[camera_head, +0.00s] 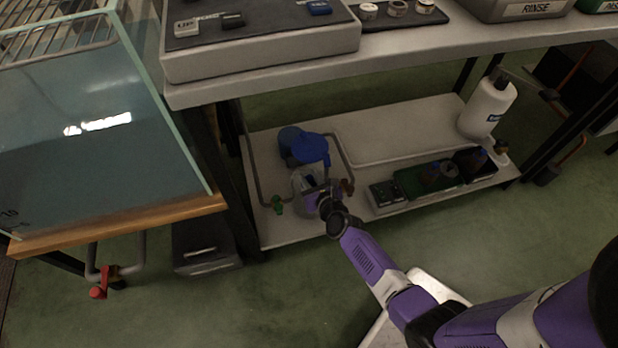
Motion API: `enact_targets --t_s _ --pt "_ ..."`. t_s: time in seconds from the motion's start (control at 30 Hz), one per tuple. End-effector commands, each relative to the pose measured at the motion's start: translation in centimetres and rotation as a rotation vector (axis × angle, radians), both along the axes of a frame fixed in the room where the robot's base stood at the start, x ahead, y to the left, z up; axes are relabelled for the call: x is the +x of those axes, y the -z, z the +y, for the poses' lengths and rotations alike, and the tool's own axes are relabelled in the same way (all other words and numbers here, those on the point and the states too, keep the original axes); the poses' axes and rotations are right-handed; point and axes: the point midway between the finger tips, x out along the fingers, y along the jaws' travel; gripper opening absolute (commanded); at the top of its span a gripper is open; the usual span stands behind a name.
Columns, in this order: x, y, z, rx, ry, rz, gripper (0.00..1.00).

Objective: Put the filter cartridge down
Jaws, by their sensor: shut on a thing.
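My gripper (322,197) is low over the left part of the lower shelf (375,137). It is shut at a pale, partly see-through cylinder (301,181); the fingers and wrist hide much of this spot. I cannot clearly tell the filter cartridge from the cylinder, or whether its bottom touches the shelf. A blue round cap or lid (312,149) is just behind the cylinder, with another blue rounded part beside it on the left.
A dark tray (410,183) with bottles and a white jug (487,108) stand to the right. A glass tank (100,130) is left.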

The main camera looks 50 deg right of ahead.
Motion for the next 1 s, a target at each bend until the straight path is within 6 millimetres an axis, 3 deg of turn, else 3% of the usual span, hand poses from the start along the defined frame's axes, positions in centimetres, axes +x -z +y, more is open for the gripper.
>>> enact_targets --t_s 0.33,0.37,0.47,0.8,1.0 --pt "0.0 0.7 0.0 0.0 0.0 -0.001 0.0" --pt "0.0 0.7 0.0 0.0 0.0 0.0 0.26" --pt "0.0 0.7 0.0 0.0 0.0 0.0 0.46" --pt "0.0 0.6 0.0 0.0 0.0 0.0 0.46" --pt "0.0 -1.0 0.0 0.0 0.001 0.0 0.46"
